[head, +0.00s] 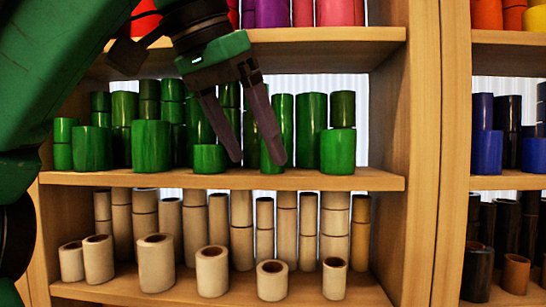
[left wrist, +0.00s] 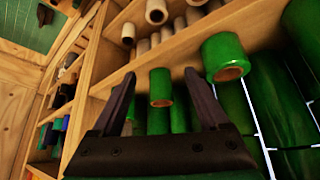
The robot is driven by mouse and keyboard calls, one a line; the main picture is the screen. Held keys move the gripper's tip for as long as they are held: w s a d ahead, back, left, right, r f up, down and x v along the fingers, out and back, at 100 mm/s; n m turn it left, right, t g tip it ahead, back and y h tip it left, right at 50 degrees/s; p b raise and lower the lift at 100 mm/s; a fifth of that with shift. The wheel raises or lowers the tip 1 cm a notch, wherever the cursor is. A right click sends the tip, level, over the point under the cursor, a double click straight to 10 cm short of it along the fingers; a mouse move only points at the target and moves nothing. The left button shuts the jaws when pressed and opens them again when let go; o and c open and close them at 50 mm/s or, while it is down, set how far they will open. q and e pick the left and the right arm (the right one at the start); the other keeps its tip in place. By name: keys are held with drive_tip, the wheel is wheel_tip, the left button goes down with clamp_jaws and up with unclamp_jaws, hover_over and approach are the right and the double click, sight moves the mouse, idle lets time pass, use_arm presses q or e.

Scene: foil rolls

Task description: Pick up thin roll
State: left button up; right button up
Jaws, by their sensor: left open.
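A thin green roll (head: 266,156) stands at the front of the middle shelf, partly hidden behind one finger of my left gripper. My left gripper (head: 258,161) comes in from above, open and empty, its fingertips in front of the green rolls. In the left wrist view, the thin roll (left wrist: 161,88) shows between the two fingers of the gripper (left wrist: 160,85), farther off and apart from them. I cannot tell the exact gap. My right gripper is in neither view.
A wider short green roll (head: 209,158) stands just left of the thin one, and a wide green roll (head: 338,152) stands to the right. More green rolls crowd behind. Beige rolls (head: 212,270) fill the shelf below. An upright divider (head: 424,150) bounds the right side.

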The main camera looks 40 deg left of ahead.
sight(267, 173)
use_arm(q)
drive_tip(key=w, duration=0.1)
drive_tip(key=w+p, duration=0.1)
drive_tip(key=w, duration=0.1)
drive_tip(key=shift+w+a+f, duration=0.15)
drive_tip(key=shift+w+f, duration=0.15)
drive_tip(key=shift+f, duration=0.1)
drive_tip(key=shift+s, duration=0.1)
drive_tip(key=c, duration=0.3)
clamp_jaws()
